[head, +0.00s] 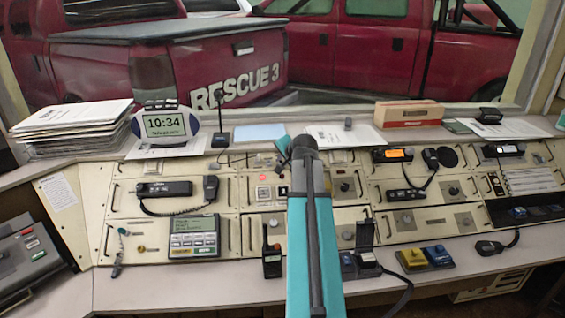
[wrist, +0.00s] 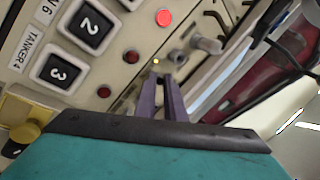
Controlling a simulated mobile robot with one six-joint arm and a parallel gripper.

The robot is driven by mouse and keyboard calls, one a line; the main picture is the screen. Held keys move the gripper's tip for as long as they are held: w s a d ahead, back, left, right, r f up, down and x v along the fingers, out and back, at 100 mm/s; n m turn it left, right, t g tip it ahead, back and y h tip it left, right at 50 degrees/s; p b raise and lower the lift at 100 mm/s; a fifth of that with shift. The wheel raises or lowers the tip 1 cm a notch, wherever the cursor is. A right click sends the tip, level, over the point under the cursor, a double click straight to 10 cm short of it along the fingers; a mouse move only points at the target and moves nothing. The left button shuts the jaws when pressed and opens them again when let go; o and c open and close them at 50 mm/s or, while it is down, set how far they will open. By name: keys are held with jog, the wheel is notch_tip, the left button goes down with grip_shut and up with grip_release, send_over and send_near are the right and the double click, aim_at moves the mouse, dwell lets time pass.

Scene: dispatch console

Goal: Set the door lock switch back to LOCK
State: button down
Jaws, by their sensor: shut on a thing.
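In the wrist view my gripper (wrist: 158,82) has its two narrow dark fingers close together at the beige console panel. It is shut on a small switch lever there, most of which the fingers hide. I take this for the door lock switch; its label and setting are not readable. A small yellow light (wrist: 155,62) glows just beyond the fingertips. In the head view the teal end of my arm (head: 283,143) reaches the upper middle of the console (head: 230,197), and the fingers cannot be made out.
A desk microphone (head: 220,139) stands left of my arm.

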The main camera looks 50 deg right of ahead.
jog(key=c, duration=2.1)
grip_release()
jog(key=shift+b+v, duration=0.65)
jog(key=shift+v, duration=6.3)
